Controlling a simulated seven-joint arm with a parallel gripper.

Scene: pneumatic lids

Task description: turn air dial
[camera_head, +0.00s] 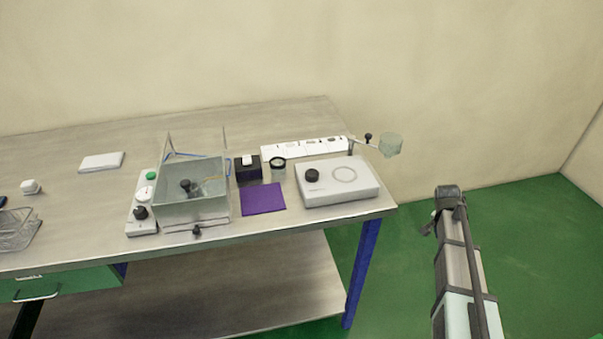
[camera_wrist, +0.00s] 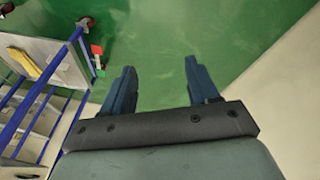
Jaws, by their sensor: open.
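A white control strip (camera_head: 134,226) stands on the workbench, left of a clear box. It carries a green button (camera_head: 152,175), a round white gauge (camera_head: 145,193) and a black dial (camera_head: 140,212) at its near end. Another black knob (camera_head: 312,175) sits on a flat white device (camera_head: 340,190) at the bench's right; I cannot tell from labels which is the air dial. My gripper (camera_wrist: 157,76) is open and empty in the wrist view, its blue fingers apart over green floor. In the head view my arm is off the bench's right end, touching nothing there.
The clear box (camera_head: 190,212) with a raised lid stands beside the strip. A purple mat (camera_head: 263,198), a black block (camera_head: 247,172), a small jar (camera_head: 278,170) and a white power strip (camera_head: 305,148) lie to its right. A clear cup (camera_head: 390,145) juts past the bench's right end.

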